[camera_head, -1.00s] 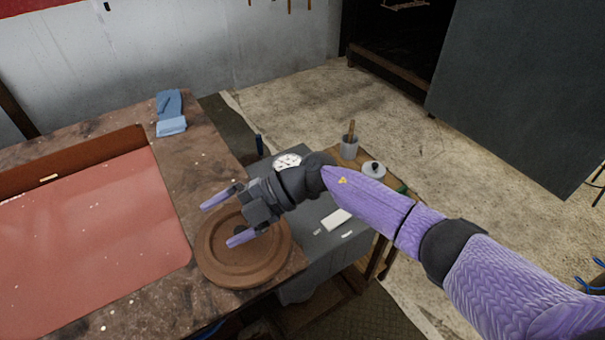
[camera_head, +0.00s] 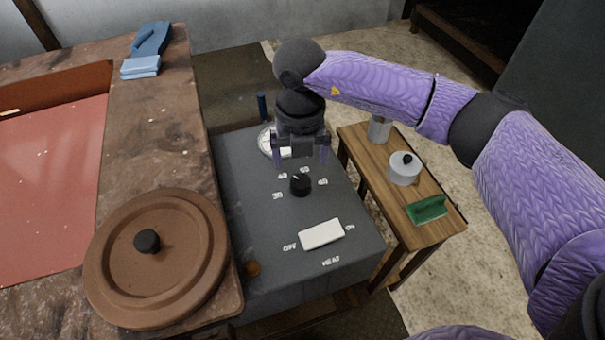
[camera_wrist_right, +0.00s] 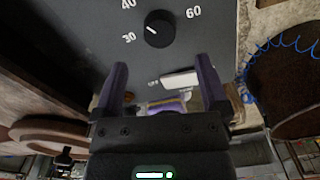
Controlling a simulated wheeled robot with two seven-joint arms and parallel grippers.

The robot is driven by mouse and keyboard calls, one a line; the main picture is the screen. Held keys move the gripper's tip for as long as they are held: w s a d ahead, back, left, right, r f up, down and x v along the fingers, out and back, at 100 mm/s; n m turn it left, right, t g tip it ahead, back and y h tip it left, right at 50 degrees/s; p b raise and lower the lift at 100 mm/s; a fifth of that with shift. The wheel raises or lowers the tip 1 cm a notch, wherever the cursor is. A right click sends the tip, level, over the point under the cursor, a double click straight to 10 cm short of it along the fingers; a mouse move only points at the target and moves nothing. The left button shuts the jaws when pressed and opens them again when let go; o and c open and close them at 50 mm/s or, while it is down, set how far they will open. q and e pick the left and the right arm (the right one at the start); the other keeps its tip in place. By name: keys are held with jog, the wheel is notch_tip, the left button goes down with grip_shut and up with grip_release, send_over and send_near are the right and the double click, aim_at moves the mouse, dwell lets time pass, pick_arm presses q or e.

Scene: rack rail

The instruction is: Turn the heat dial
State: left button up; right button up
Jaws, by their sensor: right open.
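The heat dial is a small black knob (camera_head: 300,184) on top of a dark grey box (camera_head: 240,160), with white numbers around it. In the right wrist view the dial (camera_wrist_right: 158,29) lies beyond the fingertips, between the printed 30 and 60, and its white mark is on the side toward the 30. My right gripper (camera_head: 300,160) hangs over the box just behind the dial in the head view. Its purple fingers (camera_wrist_right: 161,68) are open, empty and apart from the dial. My left gripper is not in view.
A white switch (camera_head: 321,234) marked OFF and HEAT is in front of the dial. A gauge (camera_head: 268,142) is behind the gripper. A brown lid (camera_head: 190,280) is at left. A wooden side table (camera_head: 395,198) at right holds a lidded pot (camera_head: 404,170) and a green object (camera_head: 428,210).

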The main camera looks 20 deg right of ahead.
aim_at(301, 181)
notch_tip(301, 181, down, 6)
jog(key=shift+r+b, duration=0.1)
jog(key=shift+b, duration=0.65)
jog(key=shift+f, duration=0.4)
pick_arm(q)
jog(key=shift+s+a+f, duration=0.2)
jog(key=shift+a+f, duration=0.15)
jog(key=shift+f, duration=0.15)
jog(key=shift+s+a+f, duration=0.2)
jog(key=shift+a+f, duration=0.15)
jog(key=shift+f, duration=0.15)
pick_arm(e)
jog(key=shift+c, duration=0.8)
grip_shut()
